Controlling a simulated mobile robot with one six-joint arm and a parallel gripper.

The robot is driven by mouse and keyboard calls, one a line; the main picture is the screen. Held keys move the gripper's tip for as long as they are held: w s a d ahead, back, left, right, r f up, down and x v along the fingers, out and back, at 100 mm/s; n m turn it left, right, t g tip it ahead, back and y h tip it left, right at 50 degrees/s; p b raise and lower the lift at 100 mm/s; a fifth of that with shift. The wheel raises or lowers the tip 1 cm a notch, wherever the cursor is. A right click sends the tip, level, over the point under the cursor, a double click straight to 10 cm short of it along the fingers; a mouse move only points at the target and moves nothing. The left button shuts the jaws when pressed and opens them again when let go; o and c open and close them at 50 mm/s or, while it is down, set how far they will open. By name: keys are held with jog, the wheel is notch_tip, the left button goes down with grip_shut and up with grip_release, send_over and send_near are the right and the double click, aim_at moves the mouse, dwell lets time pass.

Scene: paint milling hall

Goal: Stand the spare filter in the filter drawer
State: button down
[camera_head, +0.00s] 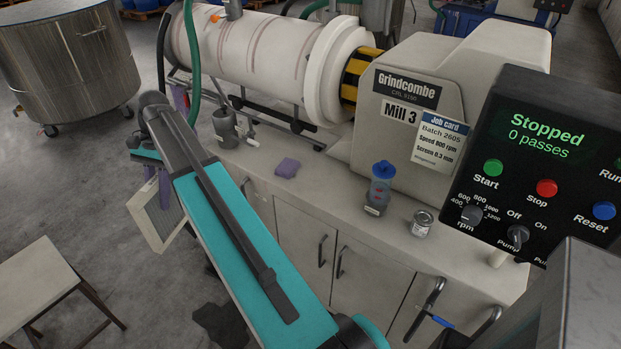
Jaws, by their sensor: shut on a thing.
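A flat square filter with a cream frame and grey mesh (156,220) hangs tilted in the air left of the bench, beyond my teal arm. My gripper (157,187) is at its upper edge and shut on it; my arm partly hides the grip and the filter's right side. I take this to be the spare filter. I cannot make out an open filter drawer. Pale cabinet fronts (371,280) with dark handles run under the bench top, and my arm hides part of them.
A control panel (548,160) reads Stopped. A stool (40,283) stands lower left; a steel vat (70,60) stands behind.

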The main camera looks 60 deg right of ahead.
jog(key=s+d+r+m+t+h+b, duration=0.1)
jog(key=s+d+m+t+h, duration=0.1)
jog(key=s+d+m, duration=0.8)
jog(key=s+d+r+m+t+h+b, duration=0.1)
jog(key=s+d+m+t, duration=0.3)
jog(key=s+d+m, duration=0.6)
jog(key=d+r+m+h, duration=0.1)
jog(key=d, duration=0.5)
jog(key=shift+d+m+b, duration=0.2)
jog(key=shift+m+b, duration=0.2)
jog(key=shift+d+r, duration=0.1)
jog(key=shift+d, duration=0.05)
jog(key=s+d+f+p, duration=0.1)
jog(key=s+d+p, duration=0.1)
jog(key=d, duration=1.2)
jog(key=shift+s+f+p, duration=0.2)
jog(key=shift+s+p, duration=0.2)
jog(key=shift+s, duration=0.45)
